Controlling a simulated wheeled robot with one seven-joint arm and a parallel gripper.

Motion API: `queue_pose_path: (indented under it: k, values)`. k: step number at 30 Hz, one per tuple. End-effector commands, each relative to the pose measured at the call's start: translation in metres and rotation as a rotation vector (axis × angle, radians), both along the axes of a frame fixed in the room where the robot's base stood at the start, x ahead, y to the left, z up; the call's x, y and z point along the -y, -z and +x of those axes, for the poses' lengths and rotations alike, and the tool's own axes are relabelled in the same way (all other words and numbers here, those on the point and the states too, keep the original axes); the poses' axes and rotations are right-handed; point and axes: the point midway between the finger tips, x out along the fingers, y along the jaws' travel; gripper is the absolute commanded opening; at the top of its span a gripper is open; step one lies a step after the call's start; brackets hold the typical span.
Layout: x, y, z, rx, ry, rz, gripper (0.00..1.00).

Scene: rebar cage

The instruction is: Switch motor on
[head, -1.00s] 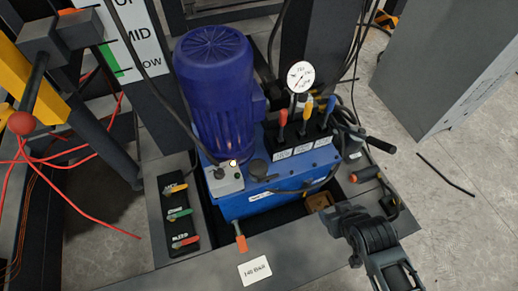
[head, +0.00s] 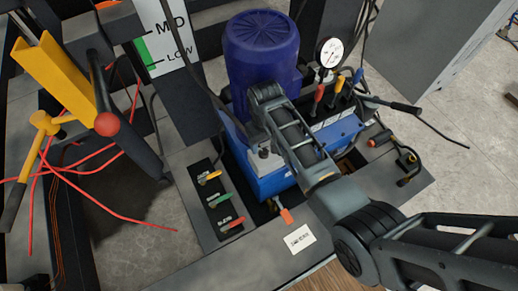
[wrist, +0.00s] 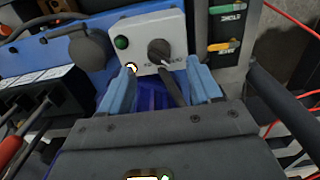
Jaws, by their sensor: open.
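The blue motor (head: 262,50) stands upright on the blue pump unit (head: 275,185) in the head view. Its small pale control box (wrist: 145,28) fills the top middle of the wrist view. The box carries a black rotary knob (wrist: 158,48), a green button (wrist: 121,42) and a glowing lamp (wrist: 131,67). My gripper (wrist: 162,88) is open, with its light blue fingers spread to either side below the knob. A dark rod or cable shows between the fingers; I cannot tell whether anything touches. In the head view my arm largely covers the box.
Levers with red, yellow and blue handles (head: 338,90) and a pressure gauge (head: 330,53) stand to the right of the motor. A panel of coloured switches (head: 217,200) lies to the left. Red cables (head: 90,160) and a yellow post (head: 55,75) are further left.

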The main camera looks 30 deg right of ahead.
Motion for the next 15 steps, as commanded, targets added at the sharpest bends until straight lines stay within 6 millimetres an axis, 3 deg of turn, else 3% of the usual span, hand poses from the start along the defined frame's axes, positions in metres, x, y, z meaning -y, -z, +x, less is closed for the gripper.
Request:
queue_pose_path:
  k: [6,15]
  values:
    - [0.0,0.034,0.0,-0.001,0.001,0.0,0.63]
    - [0.0,0.052,0.0,0.003,0.0,0.0,0.63]
